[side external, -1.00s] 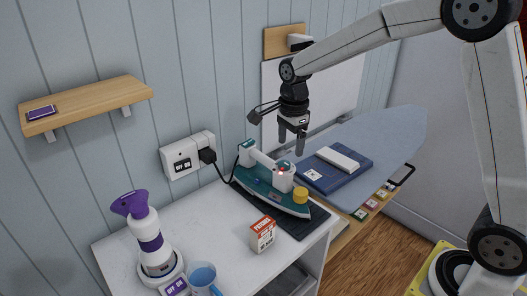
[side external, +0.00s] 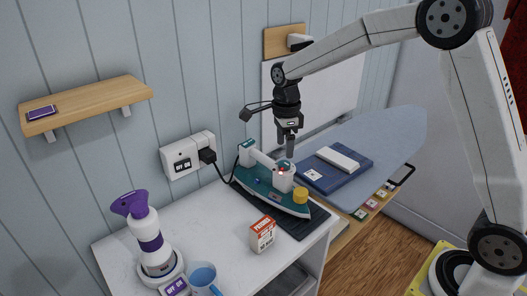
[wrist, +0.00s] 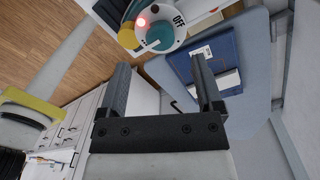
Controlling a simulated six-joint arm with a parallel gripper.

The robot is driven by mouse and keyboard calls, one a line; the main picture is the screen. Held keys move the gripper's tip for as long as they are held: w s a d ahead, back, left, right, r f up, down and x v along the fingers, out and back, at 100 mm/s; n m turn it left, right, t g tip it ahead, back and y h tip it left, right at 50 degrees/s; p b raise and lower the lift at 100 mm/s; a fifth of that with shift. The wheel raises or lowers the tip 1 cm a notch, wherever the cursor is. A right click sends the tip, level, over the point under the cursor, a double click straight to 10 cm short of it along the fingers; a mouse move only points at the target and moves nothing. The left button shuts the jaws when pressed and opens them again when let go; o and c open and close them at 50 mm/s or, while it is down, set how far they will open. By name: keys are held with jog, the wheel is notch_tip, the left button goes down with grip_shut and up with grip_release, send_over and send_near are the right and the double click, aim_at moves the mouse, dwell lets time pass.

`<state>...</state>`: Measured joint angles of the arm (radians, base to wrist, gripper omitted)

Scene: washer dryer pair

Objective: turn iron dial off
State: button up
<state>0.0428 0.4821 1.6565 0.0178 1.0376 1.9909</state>
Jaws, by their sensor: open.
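The teal and white iron (side external: 262,186) lies on a dark mat (side external: 313,222) on the white counter, near the wall. In the wrist view, the iron's round white dial face (wrist: 178,22) shows at the top, with a teal pointer part (wrist: 160,38) and an "OFF" mark. The pointer seems turned away from that mark. A red light (wrist: 141,22) glows beside it, and a yellow knob (wrist: 127,39) sits to its left.
An ironing board (side external: 390,130) with a blue folded cloth (side external: 322,175) lies to the right. The iron's cord runs to a wall socket (side external: 181,158).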

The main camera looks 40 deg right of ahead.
aim_at(284, 163)
jog(key=shift+s+f, duration=0.1)
jog(key=shift+f, duration=2.4)
grip_shut()
